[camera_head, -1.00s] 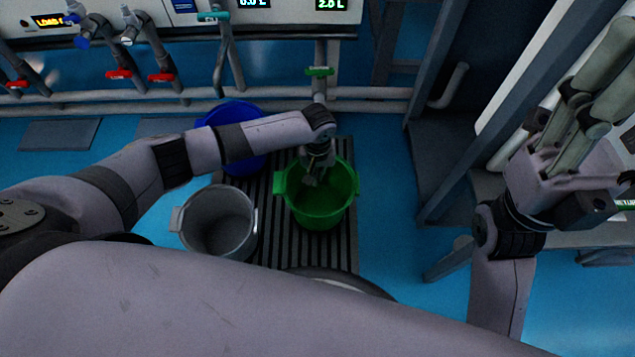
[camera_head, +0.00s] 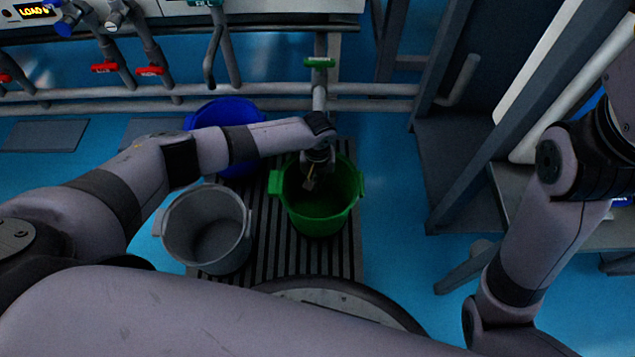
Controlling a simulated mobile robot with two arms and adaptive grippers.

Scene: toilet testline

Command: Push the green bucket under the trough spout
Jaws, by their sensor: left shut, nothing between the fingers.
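The green bucket (camera_head: 320,212) stands upright on the dark slatted grate (camera_head: 340,262), near its right edge. My left gripper (camera_head: 311,182) is shut and empty. It points down at the far inner side of the bucket, its tip below the rim. I cannot tell whether it touches the wall. A grey downpipe with a green valve handle (camera_head: 319,63) comes down behind the bucket; its lower end is hidden by my left wrist. I cannot make out a spout opening. My right arm shows at the right, but its gripper is out of frame.
A grey bucket (camera_head: 207,228) stands left of the green one. A blue bucket (camera_head: 238,168) stands behind, partly hidden by my left arm. Horizontal pipes (camera_head: 380,104) run along the back. A slanted frame (camera_head: 515,115) stands right. Blue floor (camera_head: 395,200) is clear right of the grate.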

